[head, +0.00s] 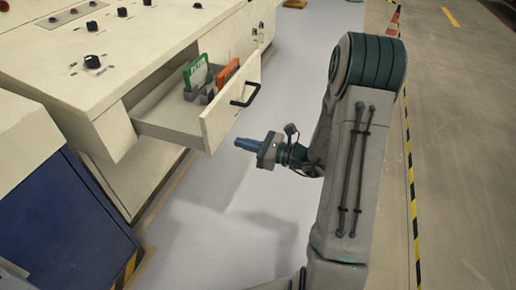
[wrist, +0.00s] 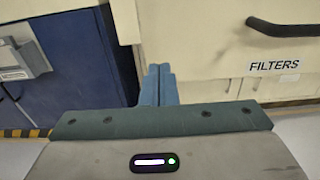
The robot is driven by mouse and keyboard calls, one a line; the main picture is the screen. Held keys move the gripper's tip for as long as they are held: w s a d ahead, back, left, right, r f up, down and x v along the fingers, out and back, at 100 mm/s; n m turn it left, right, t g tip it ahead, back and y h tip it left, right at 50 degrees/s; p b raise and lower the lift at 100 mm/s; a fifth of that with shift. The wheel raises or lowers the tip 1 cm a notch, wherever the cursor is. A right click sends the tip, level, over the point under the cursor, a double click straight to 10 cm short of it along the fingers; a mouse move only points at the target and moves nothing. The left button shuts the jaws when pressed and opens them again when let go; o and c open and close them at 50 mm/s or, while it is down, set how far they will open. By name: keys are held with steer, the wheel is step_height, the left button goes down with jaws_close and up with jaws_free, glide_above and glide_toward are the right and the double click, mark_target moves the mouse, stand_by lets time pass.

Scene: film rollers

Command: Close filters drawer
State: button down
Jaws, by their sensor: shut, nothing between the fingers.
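The filters drawer (head: 228,112) is pulled out of the cream cabinet in the head view. It holds a green item (head: 196,74) and an orange item (head: 228,72) in a grey holder. The drawer has a black handle (head: 246,95) on its front. In the wrist view the drawer front (wrist: 221,63) shows at the upper right, with the "FILTERS" label (wrist: 274,65) below the dark handle (wrist: 285,27). My gripper (head: 238,143) is shut and empty. It is apart from the drawer, to the right of and below its front. Its blue fingers (wrist: 159,84) lie together in the wrist view.
The cream console (head: 60,60) with black knobs stands behind and left of the drawer. A blue cabinet (head: 62,222) is at the lower left. The pale floor (head: 195,235) below my gripper is clear. A yellow-black floor stripe (head: 411,190) runs along the right.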

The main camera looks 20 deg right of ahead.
mark_target(213, 135)
steer(key=b+x, duration=0.1)
steer(key=x, duration=0.6)
stand_by(0.3)
